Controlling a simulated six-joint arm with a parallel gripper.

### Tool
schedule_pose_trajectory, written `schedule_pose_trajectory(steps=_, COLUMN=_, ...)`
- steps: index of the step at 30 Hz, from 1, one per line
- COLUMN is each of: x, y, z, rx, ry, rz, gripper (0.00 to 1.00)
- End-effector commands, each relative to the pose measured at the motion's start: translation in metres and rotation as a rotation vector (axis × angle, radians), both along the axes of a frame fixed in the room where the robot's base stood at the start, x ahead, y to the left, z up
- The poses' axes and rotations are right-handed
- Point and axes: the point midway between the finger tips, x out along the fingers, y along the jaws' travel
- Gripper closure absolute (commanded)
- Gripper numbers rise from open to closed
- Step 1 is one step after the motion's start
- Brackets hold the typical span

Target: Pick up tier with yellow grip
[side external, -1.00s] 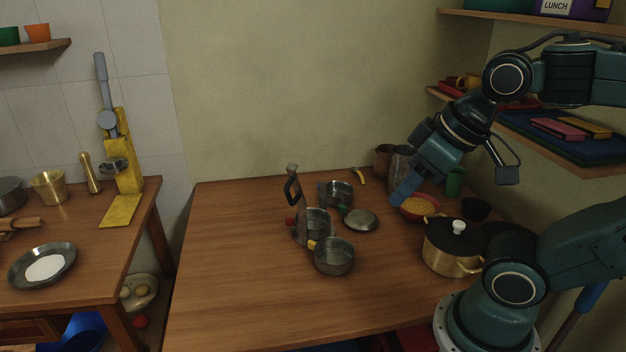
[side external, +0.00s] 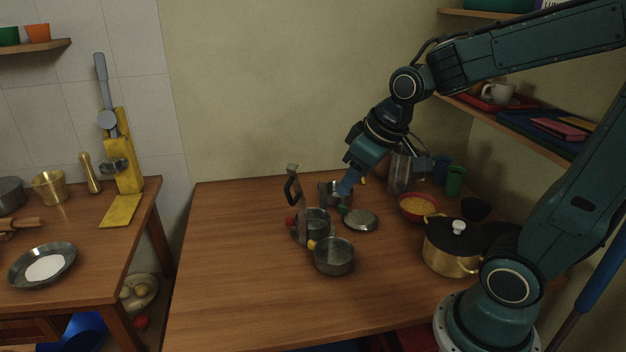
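A round metal tier (side external: 334,257) with a yellow grip (side external: 312,244) on its left side stands upright on the table, in front of the other tiers. A tier with a red grip (side external: 316,222) stands behind it, beside an upright metal carrier frame (side external: 298,210) with a black handle. A third tier (side external: 332,192) stands farther back, partly hidden by my gripper. A flat round lid (side external: 360,220) lies to the right, with a green grip beside it. My gripper (side external: 345,189) is above and behind the yellow-grip tier, apart from it. Its finger gap cannot be made out.
A red bowl of yellow grains (side external: 417,207), a brass pot with a dark lid (side external: 450,250), a tall metal jug (side external: 400,172) and a green cup (side external: 454,181) stand on the right. The table's left and front are clear.

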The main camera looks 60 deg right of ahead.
Motion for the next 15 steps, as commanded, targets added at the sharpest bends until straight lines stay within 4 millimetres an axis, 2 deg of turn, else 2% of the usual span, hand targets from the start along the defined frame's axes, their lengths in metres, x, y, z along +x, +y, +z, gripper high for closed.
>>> schedule_pose_trajectory(steps=6, x=0.036, y=-0.022, z=-0.032, rx=0.002, ry=0.022, rz=-0.001, gripper=0.62)
schedule_pose_trajectory(steps=15, x=0.074, y=-0.056, z=-0.085, rx=0.012, ry=0.039, rz=-0.005, gripper=0.62)
